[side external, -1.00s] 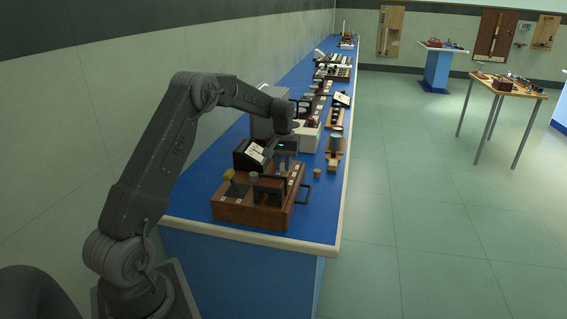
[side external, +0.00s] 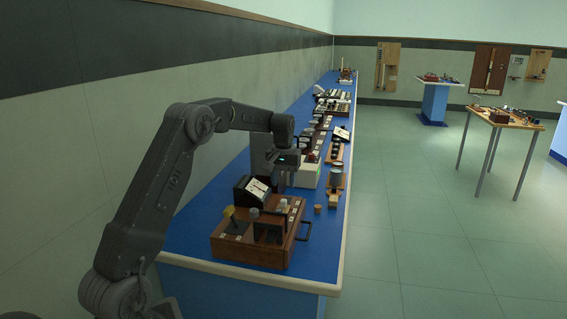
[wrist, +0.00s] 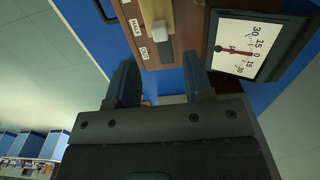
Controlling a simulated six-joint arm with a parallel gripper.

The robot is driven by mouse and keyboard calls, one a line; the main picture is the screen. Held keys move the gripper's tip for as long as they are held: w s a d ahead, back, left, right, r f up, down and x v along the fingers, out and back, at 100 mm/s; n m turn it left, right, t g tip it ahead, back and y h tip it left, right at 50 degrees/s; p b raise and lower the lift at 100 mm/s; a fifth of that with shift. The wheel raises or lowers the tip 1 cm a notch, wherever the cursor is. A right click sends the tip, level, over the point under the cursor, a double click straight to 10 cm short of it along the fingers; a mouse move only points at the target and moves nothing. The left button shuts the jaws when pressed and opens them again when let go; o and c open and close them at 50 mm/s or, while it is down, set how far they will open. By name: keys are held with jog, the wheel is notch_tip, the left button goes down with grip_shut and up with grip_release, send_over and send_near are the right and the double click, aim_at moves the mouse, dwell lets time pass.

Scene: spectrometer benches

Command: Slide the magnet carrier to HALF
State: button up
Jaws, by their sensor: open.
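The wooden instrument box (side external: 222,246) stands at the near end of the blue bench, with a small pale knob (side external: 283,204) near its back edge. In the wrist view a pale grey knob (wrist: 160,32) on a tan block (wrist: 186,22), apparently the magnet carrier, lies ahead of my gripper (wrist: 160,78). The labels HALF (wrist: 135,28) and OUT (wrist: 143,53) are left of it. I cannot tell exactly which label it lines up with. My gripper is open and empty, with a finger to each side of the knob in the picture. From the side it hangs above and behind the box.
A dial gauge (side external: 252,192) with a white face stands at the box's back left; it also shows in the wrist view (wrist: 243,48). A dark handle (side external: 306,231) sticks out at the box's right. Other instruments (side external: 336,180) line the bench behind.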

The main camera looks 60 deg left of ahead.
notch_tip(320, 180, up, 7)
dwell(0.3)
jog(key=s+d+r+m+t, duration=0.15)
jog(key=s+d+r, duration=0.25)
jog(key=d, duration=0.5)
jog(key=s+d+r+m+t, duration=0.1)
jog(key=s+d+r+m, duration=0.3)
jog(key=d, duration=0.5)
jog(key=s+d+f+m+t, duration=0.1)
jog(key=s+d+f, duration=0.2)
jog(key=s+d, duration=0.3)
jog(key=s+d+f+m+t, duration=0.2)
jog(key=s+d, duration=0.4)
jog(key=s, duration=0.7)
jog(key=shift+d+f, duration=0.25)
jog(key=shift+f, duration=0.25)
jog(key=shift+m, duration=0.25)
